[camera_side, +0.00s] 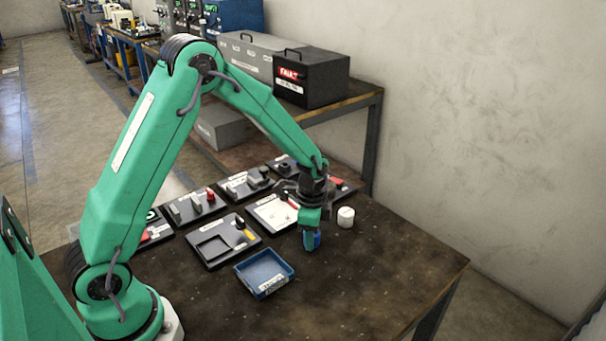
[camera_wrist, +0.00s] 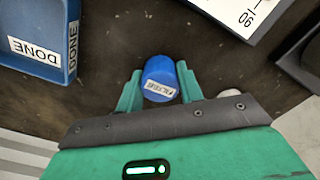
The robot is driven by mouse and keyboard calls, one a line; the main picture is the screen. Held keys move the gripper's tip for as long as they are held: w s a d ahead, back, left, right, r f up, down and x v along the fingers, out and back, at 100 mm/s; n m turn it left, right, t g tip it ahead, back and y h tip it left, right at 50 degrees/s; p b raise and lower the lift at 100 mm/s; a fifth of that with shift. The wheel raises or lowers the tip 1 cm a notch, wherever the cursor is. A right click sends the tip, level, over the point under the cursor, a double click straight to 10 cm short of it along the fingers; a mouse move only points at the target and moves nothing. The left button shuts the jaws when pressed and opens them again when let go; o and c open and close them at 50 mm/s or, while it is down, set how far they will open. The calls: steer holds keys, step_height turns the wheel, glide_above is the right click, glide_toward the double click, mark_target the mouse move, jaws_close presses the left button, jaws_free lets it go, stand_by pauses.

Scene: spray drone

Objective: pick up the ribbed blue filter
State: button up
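The blue filter (camera_wrist: 160,80) is a short blue cylinder with a white label on it. In the side view the filter (camera_side: 317,240) is low at the table, partly hidden by my gripper (camera_side: 311,240). In the wrist view it lies between the two green fingers of my gripper (camera_wrist: 159,88), one on each side. The fingers are very close to its sides. I cannot tell whether they press on it or whether it is clear of the table.
A blue tray (camera_side: 287,282) marked DONE stands front left of the gripper. A white cylinder (camera_side: 346,218) stands to the right. Several dark trays with parts, such as one (camera_side: 207,252) with a yellow-handled item, lie left and behind. The table's front right is clear.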

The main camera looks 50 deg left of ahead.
steer(key=c, duration=0.3)
steer(key=shift+r, duration=0.8)
step_height(320, 180, up, 2)
steer(key=shift+r, duration=0.15)
steer(key=s+d+r, duration=0.2)
steer(key=d, duration=0.1)
steer(key=s+d+r, duration=0.2)
steer(key=d, duration=0.1)
steer(key=s+d+r, duration=0.2)
steer(key=d+r, duration=0.1)
steer(key=d, duration=0.1)
steer(key=shift+w, duration=0.15)
